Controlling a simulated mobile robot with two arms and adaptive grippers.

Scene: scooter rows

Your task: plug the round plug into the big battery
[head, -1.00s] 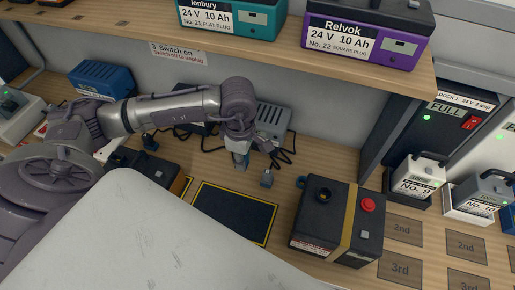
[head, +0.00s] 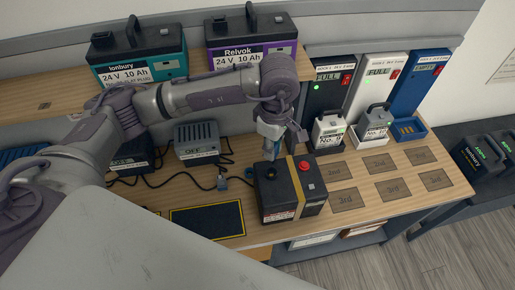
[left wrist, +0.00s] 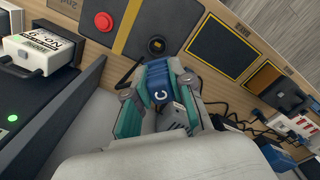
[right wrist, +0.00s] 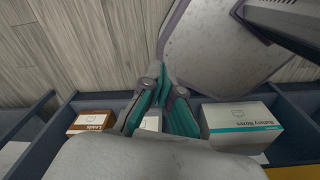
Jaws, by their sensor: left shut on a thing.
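The big battery (head: 275,196) is a black box with a yellow band, a red button and a dark round socket on top. It stands on the bench and also shows in the left wrist view (left wrist: 134,32). My left gripper (head: 270,147) is shut on a blue plug marked C (left wrist: 160,84), above the back of the battery near the socket. The plug appears apart from the socket; its pin end is hidden, so I cannot tell its shape. My right gripper (right wrist: 161,80) has its teal fingertips together, with nothing visible between them.
A yellow-edged dark mat (head: 207,220) lies left of the battery. The shelf with a purple battery (head: 240,52) overhangs the back. Docks (head: 330,82) stand to the right.

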